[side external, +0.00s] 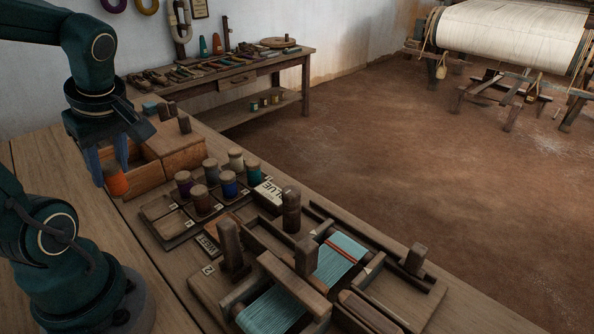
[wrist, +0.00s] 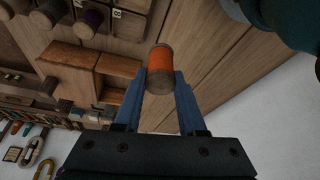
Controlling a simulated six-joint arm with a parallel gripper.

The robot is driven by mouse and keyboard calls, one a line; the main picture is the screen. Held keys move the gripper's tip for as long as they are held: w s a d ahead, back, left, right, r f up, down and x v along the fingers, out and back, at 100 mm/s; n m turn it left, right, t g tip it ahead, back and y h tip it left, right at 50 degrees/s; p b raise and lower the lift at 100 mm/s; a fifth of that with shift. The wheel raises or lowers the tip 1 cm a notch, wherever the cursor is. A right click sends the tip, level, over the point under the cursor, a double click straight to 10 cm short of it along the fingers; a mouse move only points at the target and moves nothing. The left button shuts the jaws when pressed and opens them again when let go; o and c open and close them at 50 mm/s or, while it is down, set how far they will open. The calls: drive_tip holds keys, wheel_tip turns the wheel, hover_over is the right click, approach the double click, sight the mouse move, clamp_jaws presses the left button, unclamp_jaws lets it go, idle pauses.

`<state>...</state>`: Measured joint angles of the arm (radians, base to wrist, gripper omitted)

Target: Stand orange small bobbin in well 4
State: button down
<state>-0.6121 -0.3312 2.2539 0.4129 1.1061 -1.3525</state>
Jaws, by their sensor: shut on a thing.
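My gripper (side external: 108,172) has blue fingers and is shut on the orange small bobbin (side external: 117,185), above the table at the left, in front of the wooden boxes. In the wrist view the orange bobbin (wrist: 161,66), with brown wooden ends, sits between the fingertips (wrist: 160,82). The bobbin rack (side external: 158,209) lies on the table to the right of my gripper. The well numbers are too small to read surely, so I cannot tell which is well 4.
An open wooden box (side external: 147,182) stands between my gripper and the rack. A small loom frame (side external: 305,258) with teal threads and upright posts lies to the right of the rack.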

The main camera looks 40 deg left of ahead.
drive_tip(key=s+a+n+g+h, duration=0.1)
drive_tip(key=s+a+n+g, duration=0.1)
drive_tip(key=s+a+n, duration=0.3)
drive_tip(key=shift+n, duration=0.6)
drive_tip(key=w+d+f, duration=0.2)
drive_tip(key=w, duration=0.1)
drive_tip(key=w+d+f, duration=0.2)
drive_tip(key=w+d, duration=0.1)
drive_tip(key=w, duration=0.1)
drive_tip(key=w+d+f, duration=0.2)
drive_tip(key=w+d, duration=0.1)
drive_tip(key=shift+w+f, duration=0.1)
drive_tip(key=shift+w, duration=0.2)
drive_tip(key=shift+f, duration=2.05)
drive_tip(key=shift+f, duration=0.1)
drive_tip(key=shift+c, duration=2.4)
unclamp_jaws()
